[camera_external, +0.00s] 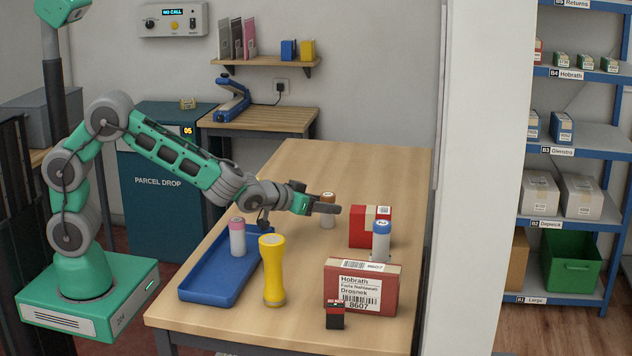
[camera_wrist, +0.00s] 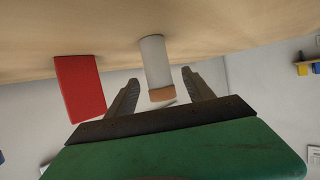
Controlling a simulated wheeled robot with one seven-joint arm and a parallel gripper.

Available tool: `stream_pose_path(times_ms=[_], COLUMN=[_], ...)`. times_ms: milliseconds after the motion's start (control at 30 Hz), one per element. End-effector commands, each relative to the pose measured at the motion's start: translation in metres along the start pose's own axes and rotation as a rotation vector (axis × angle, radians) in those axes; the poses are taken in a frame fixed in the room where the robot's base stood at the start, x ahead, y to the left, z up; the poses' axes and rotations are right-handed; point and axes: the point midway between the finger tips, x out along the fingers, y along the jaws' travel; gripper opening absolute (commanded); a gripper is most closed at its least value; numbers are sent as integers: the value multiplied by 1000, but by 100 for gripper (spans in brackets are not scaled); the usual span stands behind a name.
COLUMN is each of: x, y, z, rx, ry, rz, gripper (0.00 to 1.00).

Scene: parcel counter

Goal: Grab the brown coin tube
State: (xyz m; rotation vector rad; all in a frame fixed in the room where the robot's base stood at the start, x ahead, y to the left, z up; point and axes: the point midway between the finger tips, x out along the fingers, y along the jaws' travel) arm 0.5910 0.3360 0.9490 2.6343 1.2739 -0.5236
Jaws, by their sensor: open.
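The brown coin tube (camera_external: 328,213) stands upright on the wooden counter, a whitish cylinder with a brown cap. In the external view the end of my gripper (camera_external: 326,208) is at the tube and covers part of it. In the wrist view the tube (camera_wrist: 155,64) appears upside down, its brown cap lying between the two fingers of my gripper (camera_wrist: 162,92). The fingers are apart, with visible gaps on both sides of the cap. I cannot tell from these views exactly how deep the tube sits between them.
A red box (camera_external: 367,228) stands close to the tube, and also shows in the wrist view (camera_wrist: 80,88). A blue-capped tube (camera_external: 381,241), a labelled parcel (camera_external: 361,288), a yellow flashlight (camera_external: 273,272) and a pink-capped tube (camera_external: 237,238) on a blue tray (camera_external: 207,288) stand nearer. The counter's far end is clear.

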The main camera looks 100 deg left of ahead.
Motion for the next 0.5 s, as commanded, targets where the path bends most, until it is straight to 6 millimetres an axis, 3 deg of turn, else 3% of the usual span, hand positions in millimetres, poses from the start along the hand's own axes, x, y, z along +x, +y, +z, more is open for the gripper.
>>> stream_pose_path(times_ms=[133,367,500], x=[18,21,21], y=[0,0,1], z=[-1,-1,-1], rx=[-1,-1,0], ry=[0,0,0], rz=[0,2,2], gripper=[61,61,52])
